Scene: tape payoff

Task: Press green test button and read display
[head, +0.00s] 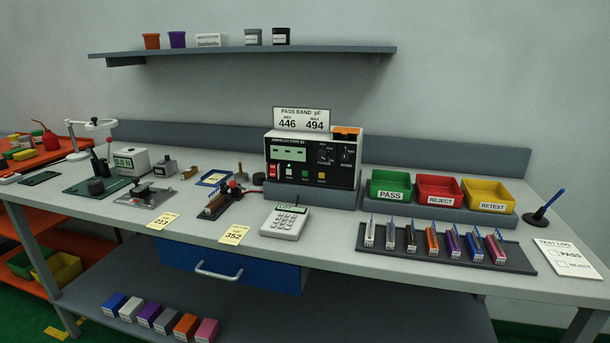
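The black-faced tester (314,162) stands at the back of the bench, on a grey riser. Its pale green display (288,154) shows small dark marks, too small to read. A small green button (305,180) seems to sit low on the panel, between a white key and an amber one, but details are tiny. A red switch (274,171) is at the panel's lower left, and two dark knobs are at its right. A sign (301,119) above reads PASS BAND pF, 446 and 494. Neither of my grippers is in view.
A dark tray (350,241) holds several coloured pieces. Yellow tags read 213 and 352.

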